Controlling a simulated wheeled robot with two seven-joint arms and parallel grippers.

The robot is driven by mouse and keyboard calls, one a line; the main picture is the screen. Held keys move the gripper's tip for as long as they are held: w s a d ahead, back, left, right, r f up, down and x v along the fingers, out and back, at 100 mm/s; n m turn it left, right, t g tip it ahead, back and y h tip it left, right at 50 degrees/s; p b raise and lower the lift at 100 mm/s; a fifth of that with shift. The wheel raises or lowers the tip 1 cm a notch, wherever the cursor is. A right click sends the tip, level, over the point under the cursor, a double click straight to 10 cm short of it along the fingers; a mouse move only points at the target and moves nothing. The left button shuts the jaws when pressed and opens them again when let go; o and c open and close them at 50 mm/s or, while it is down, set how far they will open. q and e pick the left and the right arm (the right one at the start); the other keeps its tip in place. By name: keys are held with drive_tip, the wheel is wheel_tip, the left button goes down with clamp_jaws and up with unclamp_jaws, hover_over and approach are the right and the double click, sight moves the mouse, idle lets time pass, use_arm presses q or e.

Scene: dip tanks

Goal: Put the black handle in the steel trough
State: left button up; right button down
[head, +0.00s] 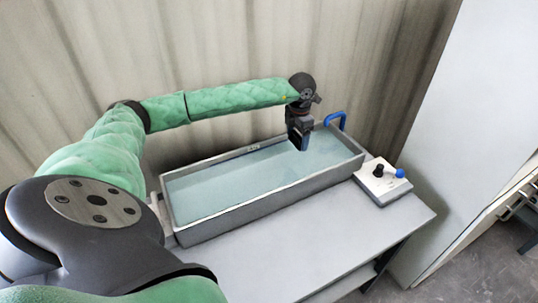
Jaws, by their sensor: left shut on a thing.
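The steel trough (275,201) is a long grey tank on a table, filled with pale blue-green liquid. My left gripper (299,136) hangs over its right part, pointing down. It is shut on a small dark thing, which looks like the black handle (300,144). The handle is mostly hidden by the gripper and shows against the liquid. I cannot tell whether it touches the liquid. My right gripper is not in view.
A blue curved handle (336,118) stands at the trough's far right end. A white box (378,191) with a black knob (379,168) and a blue knob (400,173) sits right of the trough. The table (290,244) is bare in front. A corrugated wall (230,45) stands close behind.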

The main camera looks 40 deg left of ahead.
sight(297, 142)
use_arm(q)
wheel_tip(297, 142, down, 5)
drive_tip(key=b, duration=0.3)
drive_tip(key=shift+r, duration=0.15)
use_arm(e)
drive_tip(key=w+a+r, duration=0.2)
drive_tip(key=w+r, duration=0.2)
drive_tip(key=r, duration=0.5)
use_arm(q)
wheel_tip(297, 142, down, 5)
drive_tip(key=shift+f+p, duration=0.2)
drive_tip(key=shift+p, duration=0.8)
drive_tip(key=shift+f+p, duration=0.8)
drive_tip(key=shift+f, duration=1.45)
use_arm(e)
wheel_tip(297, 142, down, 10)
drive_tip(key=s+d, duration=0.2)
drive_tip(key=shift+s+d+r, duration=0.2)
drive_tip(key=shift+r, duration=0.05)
use_arm(q)
drive_tip(key=shift+f, duration=0.15)
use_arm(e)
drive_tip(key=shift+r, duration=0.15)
use_arm(q)
drive_tip(key=o, duration=1)
drive_tip(key=shift+o, duration=0.7)
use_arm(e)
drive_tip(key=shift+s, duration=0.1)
